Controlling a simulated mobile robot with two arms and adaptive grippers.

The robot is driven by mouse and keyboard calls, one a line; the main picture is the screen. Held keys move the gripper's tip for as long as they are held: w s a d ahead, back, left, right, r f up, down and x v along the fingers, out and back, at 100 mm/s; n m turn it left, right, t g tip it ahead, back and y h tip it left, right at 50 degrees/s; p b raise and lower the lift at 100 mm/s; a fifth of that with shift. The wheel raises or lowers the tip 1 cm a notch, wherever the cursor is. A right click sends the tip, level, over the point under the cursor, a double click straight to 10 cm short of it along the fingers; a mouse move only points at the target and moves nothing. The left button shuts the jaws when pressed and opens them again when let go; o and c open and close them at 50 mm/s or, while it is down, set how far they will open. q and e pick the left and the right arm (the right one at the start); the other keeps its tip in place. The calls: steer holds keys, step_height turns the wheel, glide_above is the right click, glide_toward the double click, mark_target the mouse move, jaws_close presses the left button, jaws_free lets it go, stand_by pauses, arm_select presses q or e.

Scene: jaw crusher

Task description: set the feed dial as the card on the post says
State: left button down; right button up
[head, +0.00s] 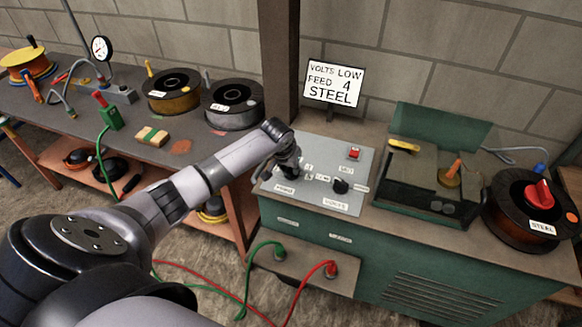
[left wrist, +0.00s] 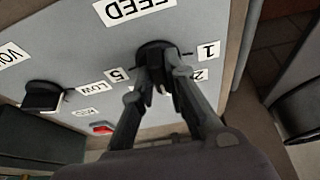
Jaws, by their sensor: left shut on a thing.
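The card (head: 333,84) reads "VOLTS LOW", "FEED 4", "STEEL". The grey control panel (head: 335,160) lies below it on the green machine. My left gripper (head: 290,172) reaches down over the panel's left part. In the left wrist view its two fingers (left wrist: 158,75) are shut on the black feed dial (left wrist: 155,48). The labels 1 (left wrist: 208,50), 2 (left wrist: 199,75) and 5 (left wrist: 116,74) show around the dial; the fingers hide the others. My right gripper is not in view.
The black volts knob (head: 340,186) stands right of the dial, beside the LOW label (left wrist: 91,88). A red switch (head: 354,153) is at the panel's back. An open wire-feed box (head: 425,185) and a STEEL spool (head: 528,210) are further right. A bench with spools (head: 234,104) stands left.

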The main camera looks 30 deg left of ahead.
arm_select(q)
steer(key=m+h, duration=0.1)
steer(key=m, duration=0.2)
steer(key=shift+a+p, duration=0.1)
steer(key=shift+p, duration=0.3)
steer(key=shift+m+g+h+b, duration=0.3)
steer(key=shift+m+h+b, duration=0.4)
steer(key=shift+m, duration=1.3)
steer(key=c, duration=1.6)
jaws_free()
steer(key=v, duration=1.2)
steer(key=shift+a, duration=0.3)
steer(key=shift+d+f, duration=0.1)
steer(key=shift+f, duration=0.05)
